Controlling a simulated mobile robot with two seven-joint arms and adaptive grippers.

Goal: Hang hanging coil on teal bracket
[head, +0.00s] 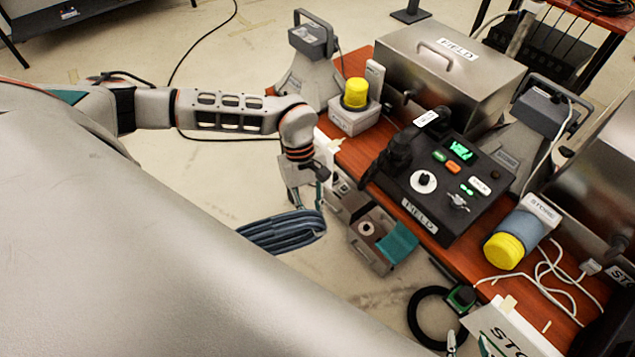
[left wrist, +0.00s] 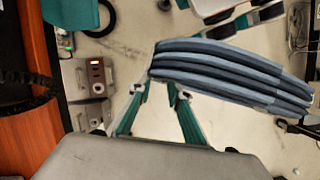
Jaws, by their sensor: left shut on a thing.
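The hanging coil (head: 280,232) is a bundle of blue-grey cable loops. It hangs in the air beside the desk's left edge, and it also shows in the left wrist view (left wrist: 230,75). My left gripper (head: 304,190) is shut on the coil at one end; its teal fingers (left wrist: 160,92) show in the wrist view, with the exact contact unclear. The teal bracket (head: 400,243) is on a grey unit at the desk's front edge, to the right of the coil and apart from it. Its teal part also shows at the wrist view's top left (left wrist: 70,12).
A black ring (head: 414,317) hangs beside a black and green holder (head: 462,297), right of the bracket. A black FIELD console (head: 418,190), a yellow-capped box (head: 354,118) and a STORE cylinder (head: 508,248) stand on the desk. Open floor lies left of it.

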